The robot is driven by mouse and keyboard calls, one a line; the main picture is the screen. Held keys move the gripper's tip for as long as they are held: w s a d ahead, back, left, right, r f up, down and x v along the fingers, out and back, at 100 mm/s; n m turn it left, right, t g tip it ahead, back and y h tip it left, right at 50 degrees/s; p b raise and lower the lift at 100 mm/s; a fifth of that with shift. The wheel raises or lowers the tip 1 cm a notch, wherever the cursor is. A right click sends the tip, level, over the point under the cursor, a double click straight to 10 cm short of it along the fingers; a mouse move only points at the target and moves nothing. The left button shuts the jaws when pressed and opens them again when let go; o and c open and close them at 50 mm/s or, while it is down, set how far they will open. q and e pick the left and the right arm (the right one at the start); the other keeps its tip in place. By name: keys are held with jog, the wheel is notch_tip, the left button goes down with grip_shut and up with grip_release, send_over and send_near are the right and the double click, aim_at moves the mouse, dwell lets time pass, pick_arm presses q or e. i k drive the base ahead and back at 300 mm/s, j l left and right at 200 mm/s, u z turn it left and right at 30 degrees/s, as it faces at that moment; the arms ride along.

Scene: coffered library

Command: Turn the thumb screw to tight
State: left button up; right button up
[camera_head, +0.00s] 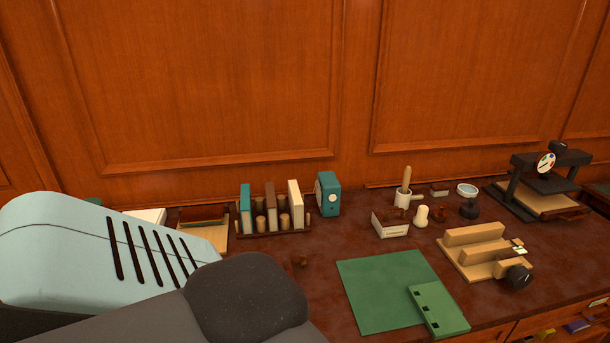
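A wooden block fixture (466,268) lies on the right part of the desk, with upright wooden bars on a flat base. A round black knob (518,276), which looks like the thumb screw, sits at its front right end. A small pale tag (519,250) is just behind the knob; its marking is too small to read, and I cannot tell how tight the screw is. Part of my arm fills the lower left. Neither of my grippers shows, and nothing of mine touches the knob.
A green mat (385,285) with a green slotted block (438,309) lies left of the fixture. A dark press with a dial (545,165) stands behind right. A book rack (272,236), teal box (328,194) and small tools stand at the back. An open drawer (568,330) shows lower right.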

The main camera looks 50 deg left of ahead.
aim_at(302, 259)
jog(key=k+j+z, duration=0.15)
jog(key=k+z, duration=0.2)
jog(key=k, duration=1.3)
